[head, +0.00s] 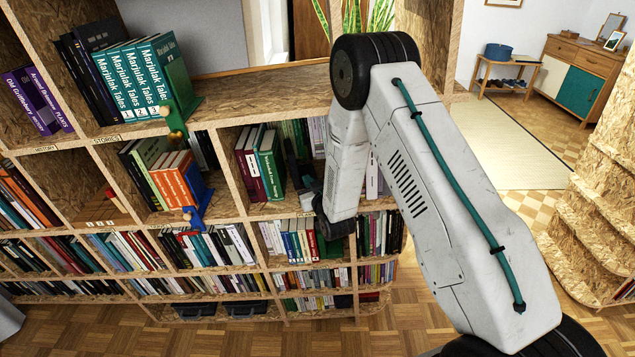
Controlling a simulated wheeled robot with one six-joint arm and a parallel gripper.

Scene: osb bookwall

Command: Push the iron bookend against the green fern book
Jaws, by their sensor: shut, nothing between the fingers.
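The green fern book (269,162) stands upright at the right end of a short row in the middle compartment, with red and dark books to its left. The dark iron bookend (292,166) stands just right of it; a narrow gap seems to show between them, but I cannot tell how wide. My gripper (308,190) is low in the same compartment, at the bookend's right side.
Upright books (372,176) stand right of my forearm, and more stand behind the bookend. A wooden divider (234,175) closes the compartment on the left. A green bookend (180,88) and a blue bookend (197,205) hold other rows. The upper shelf top (265,88) is bare.

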